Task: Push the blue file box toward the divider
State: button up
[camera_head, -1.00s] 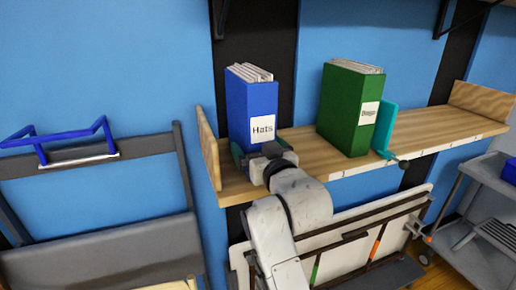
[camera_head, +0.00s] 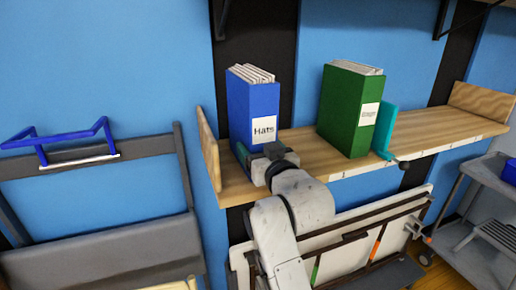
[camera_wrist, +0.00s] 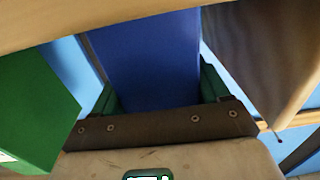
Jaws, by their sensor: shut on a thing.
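The blue file box (camera_head: 252,100), labelled "Hats" and full of papers, stands upright on the wooden shelf near its left end. My gripper (camera_head: 254,152) is at its lower front, shut on it. In the wrist view the green fingers (camera_wrist: 158,92) lie on both sides of the blue box (camera_wrist: 150,55). The teal divider (camera_head: 386,130) stands upright on the shelf, just right of a green file box (camera_head: 345,110). A gap of bare shelf lies between the blue and green boxes.
The shelf (camera_head: 440,125) has wooden end panels at left (camera_head: 208,148) and right (camera_head: 480,100). The wrist view shows the green box (camera_wrist: 35,110) on the left. A grey cart (camera_head: 480,190) stands below right. The shelf right of the divider is clear.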

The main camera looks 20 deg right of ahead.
jog(key=shift+d+p, duration=1.1)
jog(key=shift+d, duration=3.2)
jog(key=shift+d+b, duration=0.65)
jog(key=shift+d, duration=5.15)
jog(key=o, duration=0.9)
jog(key=shift+s, duration=0.1)
jog(key=s+p, duration=0.1)
jog(key=s, duration=1.1)
jog(key=shift+s+p, duration=0.35)
jog(key=shift+s, duration=0.05)
